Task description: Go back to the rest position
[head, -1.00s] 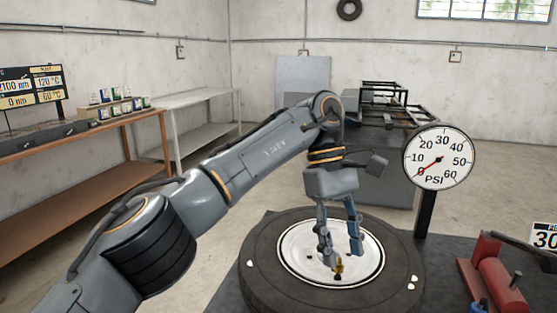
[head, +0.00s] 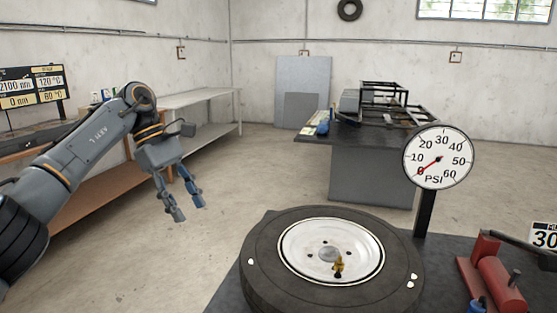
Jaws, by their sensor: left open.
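My left gripper (head: 190,212) hangs in the air at the left of the head view, in front of the wooden bench. Its fingers point down, apart, with nothing between them. My left arm comes in from the left edge. A tire on a white rim (head: 300,232) lies flat on a dark table, to the right of the gripper and well apart from it. A small brass-coloured piece (head: 339,266) with a dark base stands on the near part of the rim. My right gripper does not show.
A pressure gauge (head: 438,158) on a dark post stands behind the tire, its needle near 0. A red pump-like device (head: 492,277) is at the right. A wooden bench (head: 105,185) with display screens (head: 32,88) is at the left. Open floor lies between the benches.

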